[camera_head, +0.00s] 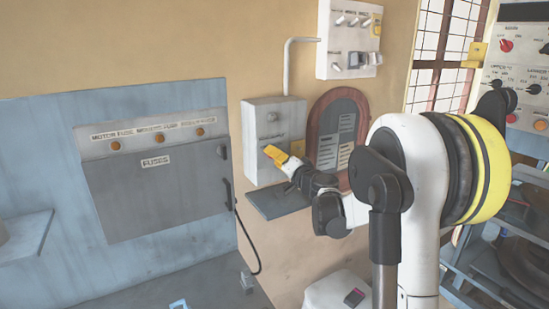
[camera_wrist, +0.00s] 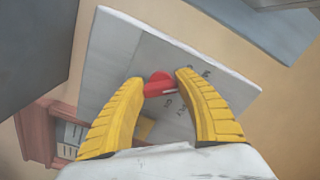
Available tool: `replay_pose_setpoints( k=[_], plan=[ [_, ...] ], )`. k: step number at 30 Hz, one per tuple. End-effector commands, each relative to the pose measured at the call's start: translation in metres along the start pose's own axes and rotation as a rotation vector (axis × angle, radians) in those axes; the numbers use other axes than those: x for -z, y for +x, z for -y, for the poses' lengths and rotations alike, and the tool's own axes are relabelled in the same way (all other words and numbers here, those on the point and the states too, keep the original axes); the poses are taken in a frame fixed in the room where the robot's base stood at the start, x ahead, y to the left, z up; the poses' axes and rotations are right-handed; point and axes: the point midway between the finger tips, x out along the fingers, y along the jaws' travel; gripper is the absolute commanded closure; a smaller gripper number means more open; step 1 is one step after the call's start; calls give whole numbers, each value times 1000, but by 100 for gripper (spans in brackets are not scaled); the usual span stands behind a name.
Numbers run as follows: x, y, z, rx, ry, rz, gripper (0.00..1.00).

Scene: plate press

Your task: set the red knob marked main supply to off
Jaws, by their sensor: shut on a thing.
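The red knob (camera_wrist: 158,78) sits on the face of a grey box (camera_wrist: 135,55) in the wrist view. A thin white mark shows on the knob. The lettering beside it is partly covered by a finger and cannot be read in full. My gripper (camera_wrist: 158,84) has its two yellow fingers on either side of the knob, shut on it. In the head view, my gripper (camera_head: 284,156) is at the front of the same grey wall box (camera_head: 272,115); the knob is hidden there.
A fuse cabinet (camera_head: 155,195) is at the left. A white switch panel (camera_head: 345,20) hangs above, with a conduit down to the grey box. A dark board with a red-brown frame (camera_head: 327,115) is close beside the box. A control panel (camera_head: 520,70) with another red knob stands at the right.

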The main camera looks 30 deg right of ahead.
Motion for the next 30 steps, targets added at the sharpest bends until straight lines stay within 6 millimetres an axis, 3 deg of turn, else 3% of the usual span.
replay_pose_setpoints(
  k=[10, 27, 28, 30],
  plan=[
    [1, 0, 0, 0, -143, -1, 91],
    [1, 0, 0, 0, -171, -1, 91],
    [1, 0, 0, 0, -171, -1, 52],
    [1, 0, 0, 0, -171, -1, 38]
  ],
)
